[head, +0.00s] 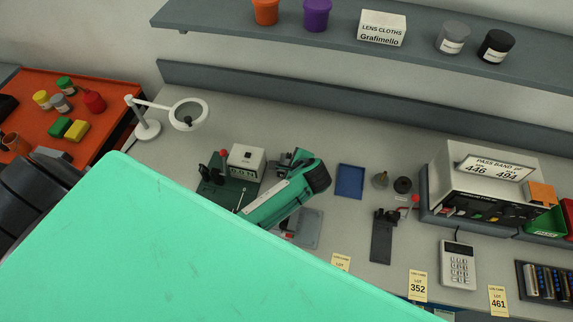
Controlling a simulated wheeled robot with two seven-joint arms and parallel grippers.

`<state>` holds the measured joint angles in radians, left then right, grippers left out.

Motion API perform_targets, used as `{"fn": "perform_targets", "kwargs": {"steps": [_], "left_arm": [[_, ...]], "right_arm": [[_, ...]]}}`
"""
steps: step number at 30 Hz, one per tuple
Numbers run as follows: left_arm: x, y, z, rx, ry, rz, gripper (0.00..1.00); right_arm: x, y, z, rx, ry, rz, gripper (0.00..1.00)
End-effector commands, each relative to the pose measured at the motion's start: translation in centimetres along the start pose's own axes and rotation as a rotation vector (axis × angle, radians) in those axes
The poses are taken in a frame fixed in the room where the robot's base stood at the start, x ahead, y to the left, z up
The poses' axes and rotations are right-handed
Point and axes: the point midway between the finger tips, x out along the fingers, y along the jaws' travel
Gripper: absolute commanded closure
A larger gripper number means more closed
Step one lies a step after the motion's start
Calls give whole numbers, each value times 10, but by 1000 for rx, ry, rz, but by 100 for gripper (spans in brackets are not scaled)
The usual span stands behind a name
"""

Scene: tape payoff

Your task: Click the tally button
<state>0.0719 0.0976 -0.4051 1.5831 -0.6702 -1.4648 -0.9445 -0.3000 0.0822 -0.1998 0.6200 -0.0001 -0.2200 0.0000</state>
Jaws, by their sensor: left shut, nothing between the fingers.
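A red knob (223,153) shows beside the counter's left edge. My left gripper (283,160) is shut and empty, just right of the counter, partly hidden by my teal arm. I cannot tell its height or whether it touches anything. My right gripper is not in view.
My large teal arm link covers the lower left. A blue tray (350,181), a black stand (382,238), a calculator (458,265) and a pass band box (485,185) lie to the right. A shelf (345,38) runs above.

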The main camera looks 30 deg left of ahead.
Motion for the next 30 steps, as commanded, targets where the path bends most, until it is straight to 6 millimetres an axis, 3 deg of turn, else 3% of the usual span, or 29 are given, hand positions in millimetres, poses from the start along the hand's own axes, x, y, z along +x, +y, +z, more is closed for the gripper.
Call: {"fn": "perform_targets", "kwargs": {"steps": [30], "left_arm": [[-12, -9, 9, 0, 0, 1, 100]], "right_arm": [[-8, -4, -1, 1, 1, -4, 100]]}}
